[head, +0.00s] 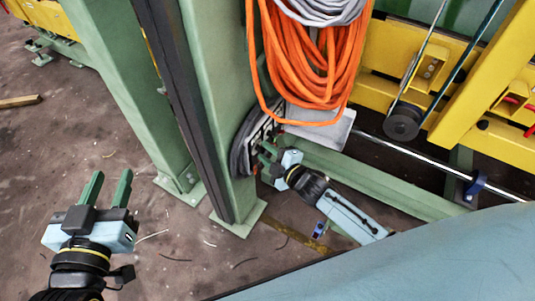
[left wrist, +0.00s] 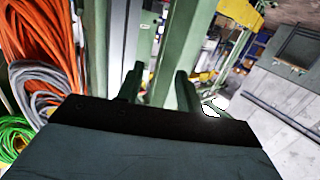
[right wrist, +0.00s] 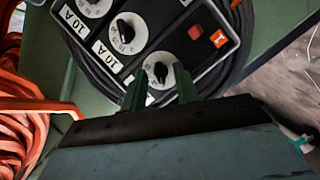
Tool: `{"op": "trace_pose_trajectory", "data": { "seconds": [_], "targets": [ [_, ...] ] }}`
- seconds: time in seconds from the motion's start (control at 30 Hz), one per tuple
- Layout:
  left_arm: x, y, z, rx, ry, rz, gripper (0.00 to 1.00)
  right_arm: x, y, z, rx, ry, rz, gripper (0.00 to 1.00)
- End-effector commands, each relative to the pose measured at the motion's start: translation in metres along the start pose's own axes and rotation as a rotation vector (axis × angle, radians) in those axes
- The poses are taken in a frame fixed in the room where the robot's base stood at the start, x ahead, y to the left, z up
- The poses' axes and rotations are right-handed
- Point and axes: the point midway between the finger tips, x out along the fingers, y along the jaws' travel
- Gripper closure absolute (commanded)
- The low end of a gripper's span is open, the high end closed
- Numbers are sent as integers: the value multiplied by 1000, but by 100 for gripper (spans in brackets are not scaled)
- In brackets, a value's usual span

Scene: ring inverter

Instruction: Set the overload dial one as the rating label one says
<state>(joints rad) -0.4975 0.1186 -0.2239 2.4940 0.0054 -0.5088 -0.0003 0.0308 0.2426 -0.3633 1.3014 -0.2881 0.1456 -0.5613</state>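In the right wrist view a dark panel carries white round dials with black knobs: an upper dial (right wrist: 95,4), a middle dial (right wrist: 127,33) and a lower dial (right wrist: 163,71). Two rating labels, an upper one (right wrist: 72,18) and a lower one (right wrist: 107,56), both read 10 A. Which is number one I cannot tell. My right gripper (right wrist: 160,88) has its fingers apart, just in front of the lower dial; contact with its knob is unclear. Its label is mostly hidden by a finger. My left gripper (head: 108,176) is open and empty, far left of the panel.
A red switch (right wrist: 195,32) and an orange marker (right wrist: 218,38) sit on the panel. Orange cable coils (head: 305,60) hang above it in the head view. A green post (head: 222,110) stands left of it. Open floor (head: 90,130) surrounds my left gripper.

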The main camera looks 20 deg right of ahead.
Motion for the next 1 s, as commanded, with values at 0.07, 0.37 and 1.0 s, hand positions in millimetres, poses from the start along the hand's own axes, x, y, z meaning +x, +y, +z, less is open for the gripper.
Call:
{"op": "trace_pose_trajectory", "data": {
  "seconds": [0.07, 0.37, 1.0],
  "targets": [
    [0, 0, -1, 0, 7, 1, 64, 1, 0, 0, 0, 0, 0, 70],
    [0, 0, -2, 0, 8, 1, 64, 1, 0, 0, 0, 0, 0, 80],
    [-4, -4, 19, 1, -123, -10, 64, 0, 2, 0, 33, -1, -15, 100]
  ]
}}
